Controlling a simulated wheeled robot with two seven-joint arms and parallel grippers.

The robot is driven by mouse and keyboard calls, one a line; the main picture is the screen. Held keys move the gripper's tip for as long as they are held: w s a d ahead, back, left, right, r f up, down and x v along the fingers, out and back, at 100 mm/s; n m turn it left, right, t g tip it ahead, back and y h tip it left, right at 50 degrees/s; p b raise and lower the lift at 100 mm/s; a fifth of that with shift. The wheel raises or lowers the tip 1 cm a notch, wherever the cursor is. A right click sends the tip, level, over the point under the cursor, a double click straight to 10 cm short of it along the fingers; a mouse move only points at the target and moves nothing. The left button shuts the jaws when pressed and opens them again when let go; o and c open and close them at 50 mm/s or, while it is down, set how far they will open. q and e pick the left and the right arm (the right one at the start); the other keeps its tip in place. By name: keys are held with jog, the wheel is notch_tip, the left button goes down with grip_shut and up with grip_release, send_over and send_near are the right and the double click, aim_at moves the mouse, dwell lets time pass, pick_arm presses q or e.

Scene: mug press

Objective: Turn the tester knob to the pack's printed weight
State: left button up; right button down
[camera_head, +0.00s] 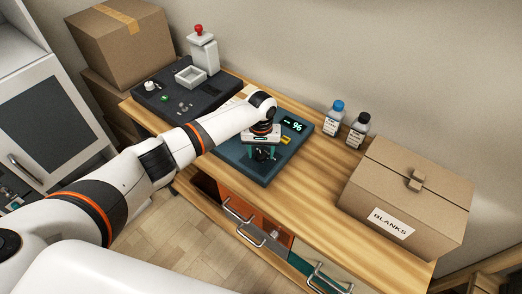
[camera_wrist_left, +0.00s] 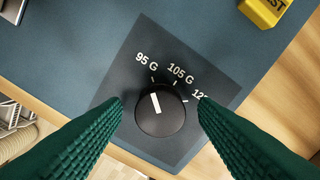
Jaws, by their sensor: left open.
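The tester (camera_head: 240,163) is a dark teal plate on the wooden bench, with a display (camera_head: 292,124) that reads dashes and a % sign. Its round black knob (camera_wrist_left: 160,114) shows in the left wrist view on a dark panel (camera_wrist_left: 127,72). The knob's white pointer aims up and slightly left, at the 95 G mark. Beside it are 105 G and a third label partly hidden by a finger. My left gripper (camera_head: 262,153) is open, its green fingers (camera_wrist_left: 160,104) on either side of the knob, apparently not touching it. I cannot make out a pack with a printed weight.
A yellow block (camera_wrist_left: 266,10) lettered "...ST" is near the knob. A black press board (camera_head: 180,98) stands left, two bottles (camera_head: 335,115) behind right, and a "BLANKS" carton (camera_head: 412,195) at the right. Bench between tester and carton is clear. Drawers with handles are below.

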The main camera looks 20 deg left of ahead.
pick_arm(q)
jog(key=shift+f, duration=0.25)
jog(key=c, duration=1)
